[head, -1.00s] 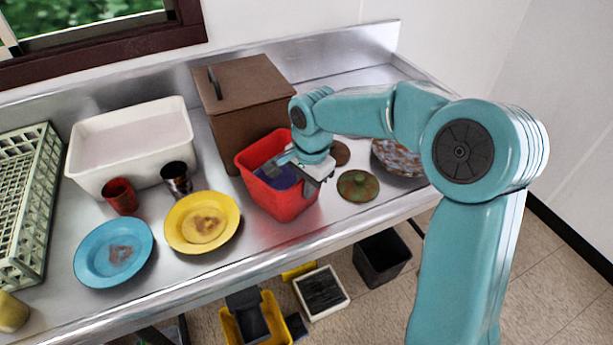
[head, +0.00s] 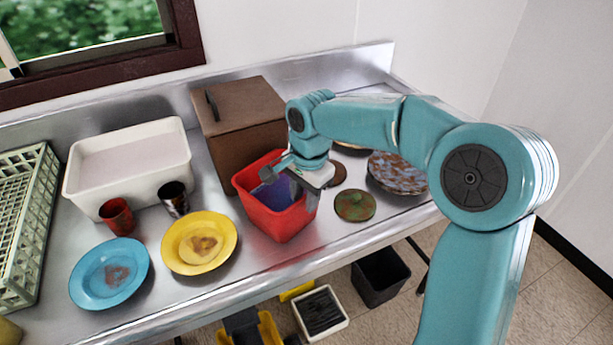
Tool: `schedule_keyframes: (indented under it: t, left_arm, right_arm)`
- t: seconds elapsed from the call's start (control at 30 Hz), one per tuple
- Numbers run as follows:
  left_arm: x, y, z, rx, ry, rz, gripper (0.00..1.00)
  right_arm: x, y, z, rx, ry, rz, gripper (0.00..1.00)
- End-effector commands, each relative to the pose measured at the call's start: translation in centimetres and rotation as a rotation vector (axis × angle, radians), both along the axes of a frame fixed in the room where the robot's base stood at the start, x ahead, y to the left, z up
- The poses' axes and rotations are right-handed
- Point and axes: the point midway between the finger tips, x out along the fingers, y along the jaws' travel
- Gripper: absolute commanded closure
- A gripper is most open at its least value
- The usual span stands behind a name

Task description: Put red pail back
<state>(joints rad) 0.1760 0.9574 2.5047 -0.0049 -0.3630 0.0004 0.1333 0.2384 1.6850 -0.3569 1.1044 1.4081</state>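The red pail (head: 258,203) stands upright on the steel counter, in front of the brown lidded box. Something blue-purple (head: 272,198) shows inside it. My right gripper (head: 290,184) is over the pail's right side, with its fingers apart, one towards the pail's inside and one by its right rim. The gripper hides part of that rim, and I cannot tell whether a finger touches it. My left gripper is not in view.
The brown box (head: 235,150) is behind the pail. A yellow plate (head: 183,240), blue plate (head: 90,285), two cups and a white tub (head: 90,165) are left. A green-brown disc (head: 355,206) and stacked plates (head: 395,170) are right. Bins stand below the counter.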

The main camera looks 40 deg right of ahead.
Motion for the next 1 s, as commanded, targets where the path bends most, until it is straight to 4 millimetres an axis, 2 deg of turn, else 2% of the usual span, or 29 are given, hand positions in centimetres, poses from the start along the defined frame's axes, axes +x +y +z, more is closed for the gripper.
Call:
schedule_keyframes:
  t: [0.03, 0.2, 0.4, 1.0]
  left_arm:
    - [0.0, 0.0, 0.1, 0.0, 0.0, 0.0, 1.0]
    - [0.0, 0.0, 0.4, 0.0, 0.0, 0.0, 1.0]
    - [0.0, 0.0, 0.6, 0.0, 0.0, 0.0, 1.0]
    - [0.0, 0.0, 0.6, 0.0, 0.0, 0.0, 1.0]
  right_arm:
    - [0.0, 0.0, 1.5, -0.001, -0.007, 0.0, 0.67]
    - [-0.4, -0.1, 5.2, 0.0, -0.004, 0.0, 0.67]
    - [-0.7, -0.1, 7.8, 0.0, 0.0, 0.0, 0.67]
    - [-0.8, -0.1, 8.2, 0.0, 0.001, 0.0, 0.67]
